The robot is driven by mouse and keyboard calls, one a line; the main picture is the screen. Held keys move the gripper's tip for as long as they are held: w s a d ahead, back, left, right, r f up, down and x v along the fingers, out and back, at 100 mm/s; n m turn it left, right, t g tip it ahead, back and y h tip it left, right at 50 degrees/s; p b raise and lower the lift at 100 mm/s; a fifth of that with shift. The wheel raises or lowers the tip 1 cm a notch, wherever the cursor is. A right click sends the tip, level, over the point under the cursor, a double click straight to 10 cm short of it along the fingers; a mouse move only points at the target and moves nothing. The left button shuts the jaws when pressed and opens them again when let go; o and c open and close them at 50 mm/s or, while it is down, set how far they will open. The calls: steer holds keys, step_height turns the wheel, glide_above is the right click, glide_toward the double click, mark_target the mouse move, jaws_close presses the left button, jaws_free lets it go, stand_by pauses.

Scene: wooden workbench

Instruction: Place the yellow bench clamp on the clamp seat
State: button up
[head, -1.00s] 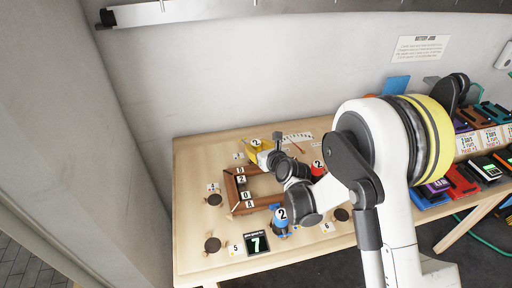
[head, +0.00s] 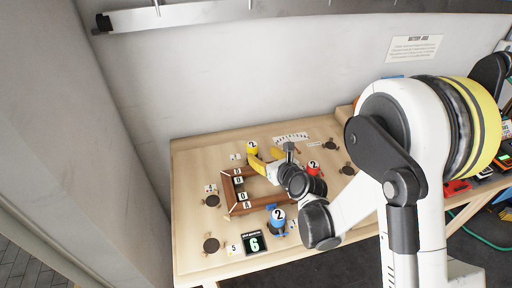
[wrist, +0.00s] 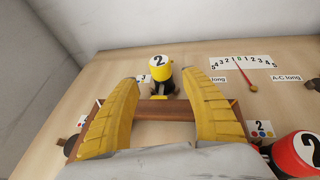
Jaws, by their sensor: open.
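The yellow bench clamp (head: 252,148), marked 2, stands upright at the far side of the wooden frame (head: 232,190). In the wrist view the clamp (wrist: 161,70) is beyond the frame's far bar (wrist: 150,110), with its small yellow jaw at the bar; I cannot tell whether it touches. Its dark base hides whatever is under it, so the clamp seat does not show. My gripper (head: 264,160) is open and empty. Its two yellow fingers (wrist: 165,95) are spread wide over the frame, short of the clamp.
A blue clamp (head: 277,218) stands at the near side and a red clamp (head: 313,168) at the right. Bare dark round seats (head: 212,201) lie on the bench. A display (head: 254,242) reads 6. A printed scale (wrist: 240,62) with a red pointer lies right of the yellow clamp.

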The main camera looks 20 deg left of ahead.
steer(key=v, duration=0.3)
steer(key=shift+s+d+b, duration=0.1)
steer(key=shift+b, duration=0.3)
steer(key=shift+r, duration=0.1)
steer(key=s+d+r+n+g+h, duration=0.1)
steer(key=s+d+r+n+h, duration=0.15)
steer(key=d+r+n, duration=0.55)
steer(key=s+d+r+n+h, duration=0.2)
steer(key=s+d+r+n, duration=0.2)
steer(key=d+n, duration=0.45)
steer(key=s+d+n+g+h, duration=0.2)
steer(key=s+d+n+h, duration=0.2)
steer(key=s+d+n, duration=0.7)
steer(key=s+d, duration=0.4)
steer(key=d, duration=0.1)
steer(key=shift+s+d+r+h, duration=0.35)
steer(key=shift+d, duration=0.05)
